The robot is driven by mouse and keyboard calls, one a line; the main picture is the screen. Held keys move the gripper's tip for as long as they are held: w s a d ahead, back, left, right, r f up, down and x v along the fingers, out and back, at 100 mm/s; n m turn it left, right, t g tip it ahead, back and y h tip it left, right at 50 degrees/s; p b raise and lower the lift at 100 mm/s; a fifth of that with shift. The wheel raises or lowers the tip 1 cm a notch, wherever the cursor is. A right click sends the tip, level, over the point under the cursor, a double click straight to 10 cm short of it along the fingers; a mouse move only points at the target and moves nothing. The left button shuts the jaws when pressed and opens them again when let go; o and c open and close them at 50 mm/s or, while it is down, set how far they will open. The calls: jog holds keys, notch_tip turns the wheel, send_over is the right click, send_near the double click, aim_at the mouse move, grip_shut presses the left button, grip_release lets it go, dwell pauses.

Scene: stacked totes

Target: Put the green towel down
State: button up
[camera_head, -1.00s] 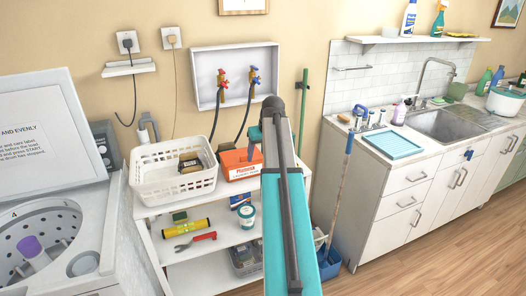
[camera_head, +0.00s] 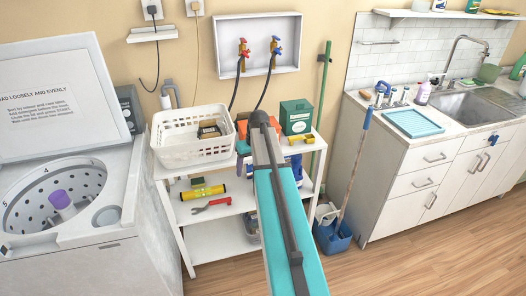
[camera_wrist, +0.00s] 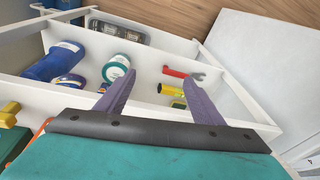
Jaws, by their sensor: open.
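My gripper (camera_wrist: 158,76) is open in the wrist view, with its two purple-grey fingers spread and nothing between them. It is above or in front of the white shelf unit (camera_head: 222,240). In the head view, my arm hides most of the gripper. I cannot make out a green towel in either view. A small dark green item (camera_head: 198,182) lies on the middle shelf, too small to identify. A dark green box (camera_head: 296,117) stands on the top shelf.
A white basket (camera_head: 190,145) is on the top shelf, beside a partly hidden orange box (camera_head: 242,128). The washer (camera_head: 60,215), lid up, is at left. A blue bucket (camera_head: 333,237) with a mop stands before the cabinet (camera_head: 415,185). Floor at right is clear.

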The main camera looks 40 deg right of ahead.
jog(key=s+a+f+n+g, duration=0.15)
jog(key=s+a+f, duration=0.25)
jog(key=a+f, duration=0.4)
jog(key=s+a+f+g+y, duration=0.15)
jog(key=s+a+f, duration=0.25)
jog(key=a+f, duration=0.4)
jog(key=s+a+f+n+g, duration=0.15)
jog(key=s+a+f, duration=0.25)
jog(key=a+f, duration=0.45)
jog(key=s+a+f+g, duration=0.1)
jog(key=s+a+f, duration=0.2)
jog(key=s, duration=0.5)
jog(key=s+a+f+g+h, duration=0.1)
jog(key=s+a+f, duration=0.2)
jog(key=s, duration=0.6)
jog(key=s+a+f+g+h, duration=0.1)
jog(key=s+a+f, duration=0.2)
jog(key=s+f, duration=0.3)
jog(key=s, duration=0.3)
jog(key=shift+s+a+g, duration=0.2)
jog(key=shift+s+g, duration=0.05)
jog(key=shift+g, duration=0.1)
